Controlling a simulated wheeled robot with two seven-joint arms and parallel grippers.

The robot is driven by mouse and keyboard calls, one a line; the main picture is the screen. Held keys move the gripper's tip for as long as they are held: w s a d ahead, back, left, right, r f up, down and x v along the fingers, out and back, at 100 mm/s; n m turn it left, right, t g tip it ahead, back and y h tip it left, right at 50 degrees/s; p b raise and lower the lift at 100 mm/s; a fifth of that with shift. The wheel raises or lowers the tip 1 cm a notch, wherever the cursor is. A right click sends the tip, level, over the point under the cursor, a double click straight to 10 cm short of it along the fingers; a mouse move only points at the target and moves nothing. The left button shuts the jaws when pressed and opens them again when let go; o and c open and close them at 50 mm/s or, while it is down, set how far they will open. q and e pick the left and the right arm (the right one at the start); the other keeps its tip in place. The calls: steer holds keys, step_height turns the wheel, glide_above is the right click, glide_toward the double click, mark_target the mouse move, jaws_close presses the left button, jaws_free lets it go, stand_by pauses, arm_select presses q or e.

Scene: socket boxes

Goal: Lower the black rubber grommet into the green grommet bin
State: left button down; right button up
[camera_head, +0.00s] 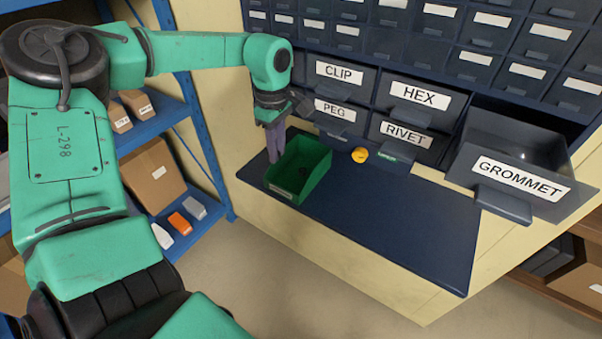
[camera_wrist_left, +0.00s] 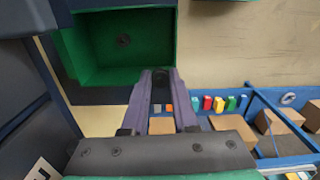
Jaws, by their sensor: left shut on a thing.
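The green bin (camera_head: 316,182) stands on the dark blue shelf, open at the top. In the left wrist view the bin (camera_wrist_left: 85,55) fills the upper left, with a small dark round piece (camera_wrist_left: 124,40) lying on its floor. My left gripper (camera_head: 271,158) points down beside the bin's left rim. Its purple fingers (camera_wrist_left: 160,76) also show in the left wrist view, almost together in front of the bin's corner. A small dark thing, seemingly the black rubber grommet (camera_wrist_left: 160,74), is between the tips, mostly hidden by them. My right gripper is out of view.
The dark blue shelf (camera_head: 390,220) is bare in front. A yellow round piece (camera_head: 360,155) lies right of the bin. The GROMMET drawer (camera_head: 520,178) is pulled out at the right. Labelled drawers rise behind; a blue rack (camera_head: 165,115) with boxes stands left.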

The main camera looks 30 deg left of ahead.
mark_target(280, 184)
arm_select(q)
steer(key=shift+f+b, duration=1.15)
steer(key=shift+f, duration=0.3)
steer(key=shift+f+b, duration=0.6)
steer(key=shift+f, duration=0.1)
steer(key=shift+f+b, duration=2.3)
steer(key=shift+f, duration=0.25)
steer(key=c, duration=0.6)
jaws_free()
steer(key=shift+r, duration=0.1)
step_height(280, 184, up, 14)
steer(key=shift+r+b, duration=0.25)
steer(key=shift+b, duration=0.25)
